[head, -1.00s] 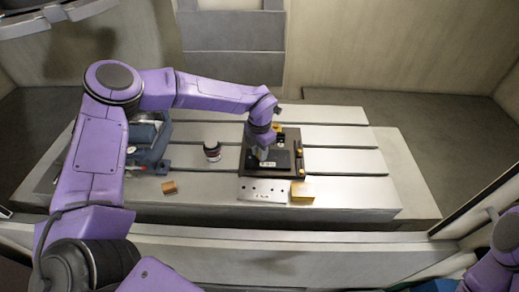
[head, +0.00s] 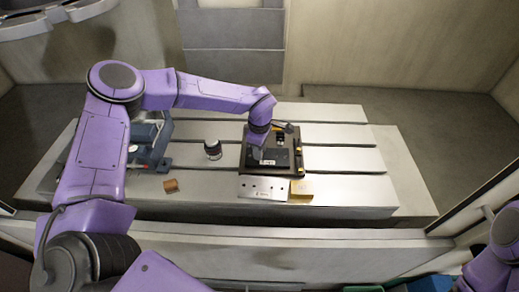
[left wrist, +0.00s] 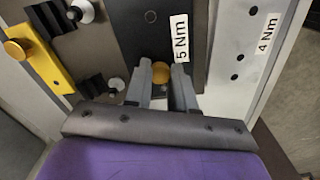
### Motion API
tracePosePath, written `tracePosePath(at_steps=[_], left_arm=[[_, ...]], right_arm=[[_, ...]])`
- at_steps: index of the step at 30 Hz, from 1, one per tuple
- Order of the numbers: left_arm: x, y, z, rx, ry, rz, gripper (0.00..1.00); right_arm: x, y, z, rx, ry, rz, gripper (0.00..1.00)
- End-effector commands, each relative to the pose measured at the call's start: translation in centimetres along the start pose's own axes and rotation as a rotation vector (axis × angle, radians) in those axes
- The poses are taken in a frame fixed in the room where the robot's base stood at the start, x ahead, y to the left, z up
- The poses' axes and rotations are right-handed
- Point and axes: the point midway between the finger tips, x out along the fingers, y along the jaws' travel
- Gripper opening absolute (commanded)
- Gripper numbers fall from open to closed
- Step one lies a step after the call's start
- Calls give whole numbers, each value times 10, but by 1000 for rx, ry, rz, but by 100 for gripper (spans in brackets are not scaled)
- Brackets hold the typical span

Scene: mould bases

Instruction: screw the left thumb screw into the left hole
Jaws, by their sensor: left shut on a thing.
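My left gripper (head: 259,150) is over the black plate on the dark mould base (head: 246,168) in the head view. In the left wrist view its two grey fingers (left wrist: 161,80) are shut on a round brass-coloured head, which I take to be the left thumb screw (left wrist: 160,71). The screw is at the edge of the black plate (left wrist: 146,42) with the "5 Nm" label. Its shank and the left hole under it are hidden, so I cannot tell how deep it sits. My right arm shows at the right edge of the head view, but its gripper does not.
A pale plate (left wrist: 228,85) with several holes and a "4 Nm" label lies alongside.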

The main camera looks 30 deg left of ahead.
Motion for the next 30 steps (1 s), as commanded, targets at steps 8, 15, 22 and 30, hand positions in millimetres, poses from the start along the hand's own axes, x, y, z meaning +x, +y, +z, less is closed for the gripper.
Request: tracePosePath(at_steps=[8,15,22,30], left_arm=[[4,-4,0,26,2,-12,40],[2,-2,0,24,1,-6,54],[-16,0,0,22,0,0,54],[-48,0,0,22,0,-1,54]], right_arm=[[1,0,0,0,0,0,43],[0,0,0,0,0,0,43],[0,0,0,0,0,0,43],[0,0,0,0,0,0,43]])
